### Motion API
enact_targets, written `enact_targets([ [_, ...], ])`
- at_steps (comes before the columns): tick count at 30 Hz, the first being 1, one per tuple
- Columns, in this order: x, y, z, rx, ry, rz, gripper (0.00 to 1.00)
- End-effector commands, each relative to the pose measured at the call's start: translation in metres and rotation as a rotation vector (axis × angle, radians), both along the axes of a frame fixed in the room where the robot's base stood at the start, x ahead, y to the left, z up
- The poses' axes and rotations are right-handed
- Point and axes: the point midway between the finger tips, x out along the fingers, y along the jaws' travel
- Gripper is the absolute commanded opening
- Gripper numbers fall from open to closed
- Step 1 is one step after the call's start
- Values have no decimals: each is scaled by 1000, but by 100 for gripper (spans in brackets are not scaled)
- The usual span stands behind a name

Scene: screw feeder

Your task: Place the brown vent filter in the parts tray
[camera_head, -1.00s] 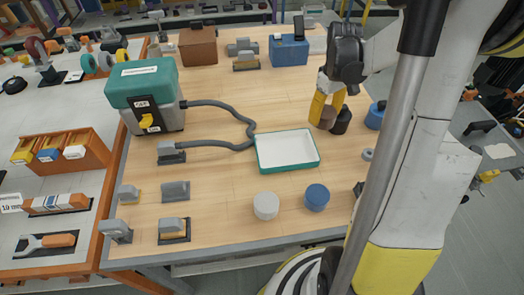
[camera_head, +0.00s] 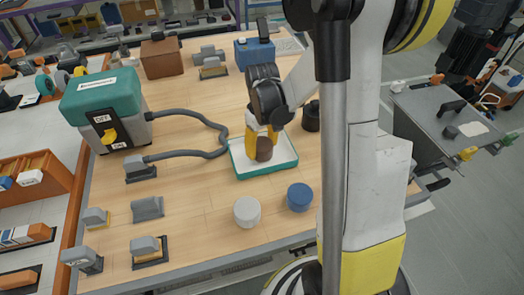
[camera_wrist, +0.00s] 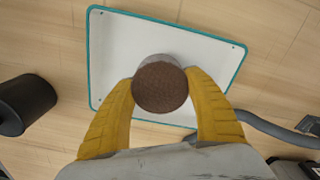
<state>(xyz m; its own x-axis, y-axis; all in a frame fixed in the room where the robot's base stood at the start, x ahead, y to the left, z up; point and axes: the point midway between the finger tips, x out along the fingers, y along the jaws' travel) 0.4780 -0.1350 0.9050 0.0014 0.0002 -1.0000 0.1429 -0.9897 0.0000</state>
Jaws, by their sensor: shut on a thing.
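The brown vent filter (camera_wrist: 160,88) is a short round cylinder with a speckled brown top and a greyish side. My gripper (camera_head: 262,140) has its yellow fingers on both sides of it, and the wrist view shows the same grip. The filter (camera_head: 264,150) is over the parts tray (camera_head: 291,164), a white shallow tray with a teal rim. In the wrist view the tray (camera_wrist: 215,60) lies behind and below the filter. I cannot tell whether the filter touches the tray floor.
A black cylinder (camera_wrist: 26,103) stands beside the tray. A white cylinder (camera_head: 247,211) and a blue cylinder (camera_head: 299,197) stand in front of it. A teal machine (camera_head: 105,108) with grey hoses (camera_head: 190,154) is to the left.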

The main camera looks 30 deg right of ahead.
Motion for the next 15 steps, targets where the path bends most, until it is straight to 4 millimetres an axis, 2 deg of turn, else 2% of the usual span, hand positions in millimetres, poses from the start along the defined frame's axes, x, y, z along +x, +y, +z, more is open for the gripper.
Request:
enact_targets([
  [1,0,0,-7,0,0,0,24],
  [12,0,0,-10,0,0,0,24],
  [13,0,0,-9,0,0,0,69],
  [14,0,0,-9,0,0,0,78],
  [15,0,0,-8,0,0,0,83],
])
